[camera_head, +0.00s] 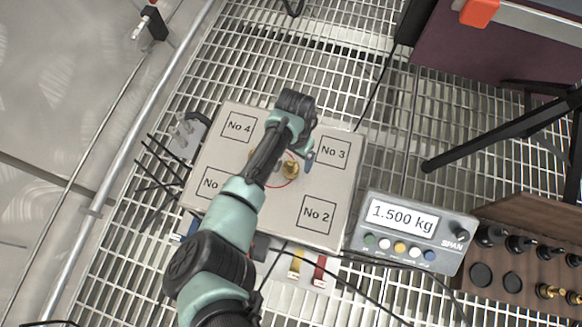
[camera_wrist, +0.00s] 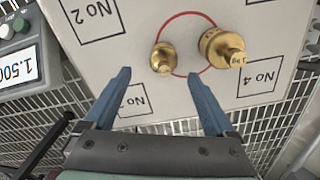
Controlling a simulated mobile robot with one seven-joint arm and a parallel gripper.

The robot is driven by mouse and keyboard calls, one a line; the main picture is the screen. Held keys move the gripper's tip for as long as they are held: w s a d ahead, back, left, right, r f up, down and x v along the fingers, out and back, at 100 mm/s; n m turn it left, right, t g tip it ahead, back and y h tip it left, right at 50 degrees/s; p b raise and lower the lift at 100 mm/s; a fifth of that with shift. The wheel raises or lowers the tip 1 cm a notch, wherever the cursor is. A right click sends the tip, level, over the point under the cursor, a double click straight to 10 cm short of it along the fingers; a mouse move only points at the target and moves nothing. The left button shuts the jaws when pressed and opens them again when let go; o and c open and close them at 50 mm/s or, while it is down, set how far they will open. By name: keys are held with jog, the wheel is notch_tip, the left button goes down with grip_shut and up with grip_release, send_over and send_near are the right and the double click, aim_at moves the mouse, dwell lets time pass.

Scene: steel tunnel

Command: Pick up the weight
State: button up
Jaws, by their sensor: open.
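Two brass weights stand on a pale platform (camera_head: 325,185) at a red circle. In the wrist view the smaller weight (camera_wrist: 163,58) is left of the larger weight (camera_wrist: 222,48). In the head view one brass weight (camera_head: 291,169) shows beside my arm, which hides most of the other. My gripper (camera_wrist: 158,76) is open and empty, its blue fingers pointing toward the weights. The smaller weight appears just beyond the gap between the fingertips; the larger one is beyond and right of the right fingertip. I cannot tell the exact distance.
A display box (camera_head: 400,232) reading 1.500 kg stands right of the platform. A wooden rack (camera_head: 510,225) with dark and brass weights is at the lower right. Cables cross the metal grating, and a black stand leg (camera_head: 490,145) is at right. Marked squares on the platform are empty where visible.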

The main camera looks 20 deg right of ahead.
aim_at(291, 162)
jog(key=shift+w+a+f+b, duration=0.1)
jog(key=shift+a+f+b, duration=0.05)
jog(key=shift+f+b, duration=1.2)
jog(key=shift+w+a+f+b, duration=0.1)
jog(key=shift+f+b, duration=1.15)
jog(key=shift+b, duration=0.05)
jog(key=shift+r, duration=0.1)
grip_shut()
